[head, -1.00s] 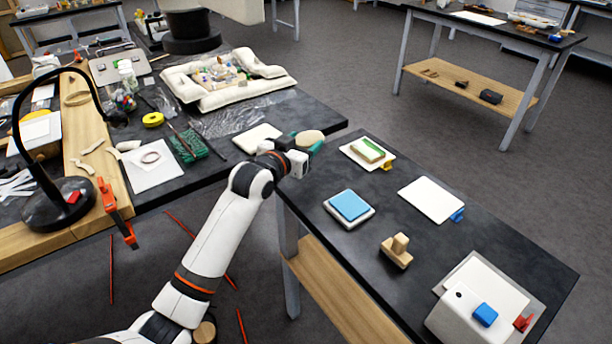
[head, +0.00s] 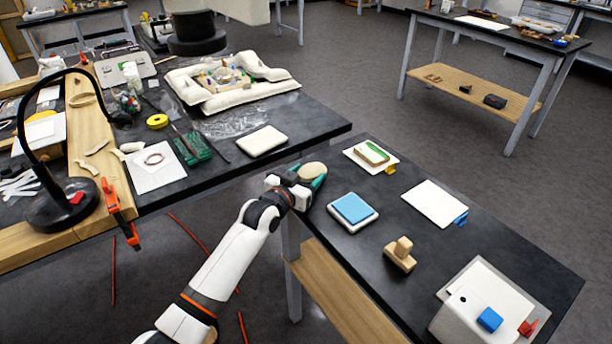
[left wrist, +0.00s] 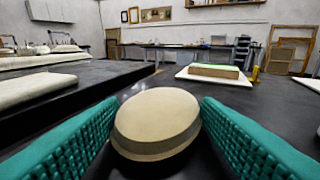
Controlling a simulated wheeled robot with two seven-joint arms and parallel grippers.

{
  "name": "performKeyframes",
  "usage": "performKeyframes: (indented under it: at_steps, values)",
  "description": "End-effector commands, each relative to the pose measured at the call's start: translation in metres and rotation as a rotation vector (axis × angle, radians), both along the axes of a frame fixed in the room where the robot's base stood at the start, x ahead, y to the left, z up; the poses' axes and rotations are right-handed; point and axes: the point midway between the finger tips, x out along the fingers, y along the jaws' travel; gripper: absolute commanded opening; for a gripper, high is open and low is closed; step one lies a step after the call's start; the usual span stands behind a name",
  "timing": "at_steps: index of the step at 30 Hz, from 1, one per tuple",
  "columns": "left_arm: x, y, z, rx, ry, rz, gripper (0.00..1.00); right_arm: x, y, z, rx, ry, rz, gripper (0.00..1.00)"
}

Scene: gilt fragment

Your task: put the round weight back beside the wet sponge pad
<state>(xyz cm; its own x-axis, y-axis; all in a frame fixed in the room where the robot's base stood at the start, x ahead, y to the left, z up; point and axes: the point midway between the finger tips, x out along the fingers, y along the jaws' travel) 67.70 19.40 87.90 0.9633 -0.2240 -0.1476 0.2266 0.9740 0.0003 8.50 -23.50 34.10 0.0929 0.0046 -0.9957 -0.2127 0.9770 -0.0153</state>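The round weight (head: 313,171) is a beige disc with a darker band around its lower side. My left gripper (head: 308,178) is shut on it at the near left corner of the right table. In the left wrist view the weight (left wrist: 157,122) sits between the two green ribbed fingers. Whether its underside touches the tabletop is hard to tell. A blue pad in a white tray (head: 352,209), which looks like the wet sponge pad, lies just right of the gripper. My right gripper is not in view.
On the right table (head: 440,260) are a green-topped block (head: 372,153) on a white sheet, a white plate (head: 434,203), a wooden stamp-like block (head: 400,255) and a white box (head: 475,310). A white pad (head: 262,141) lies on the left table. Dark tabletop is bare between these.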

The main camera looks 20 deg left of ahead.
Motion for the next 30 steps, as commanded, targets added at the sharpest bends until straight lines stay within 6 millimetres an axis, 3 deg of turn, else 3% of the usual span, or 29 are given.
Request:
performKeyframes:
  at_steps: [1, 4, 14, 17, 30]
  values:
    - [0.000, 0.000, -0.001, 0.000, 0.002, 0.000, 0.66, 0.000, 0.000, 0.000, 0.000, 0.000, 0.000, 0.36]
    - [0.000, 0.000, -0.001, 0.000, 0.002, 0.000, 0.80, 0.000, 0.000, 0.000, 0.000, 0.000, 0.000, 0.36]
    - [-0.001, 0.001, 0.002, 0.000, 0.001, 0.000, 0.80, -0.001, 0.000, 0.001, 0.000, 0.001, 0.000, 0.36]
    - [-0.013, 0.003, 0.002, 0.001, 0.003, 0.000, 0.80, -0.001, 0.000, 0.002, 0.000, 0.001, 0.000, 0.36]
    - [-0.097, 0.022, 0.015, 0.002, 0.004, 0.000, 0.80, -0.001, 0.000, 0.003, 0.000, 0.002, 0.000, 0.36]
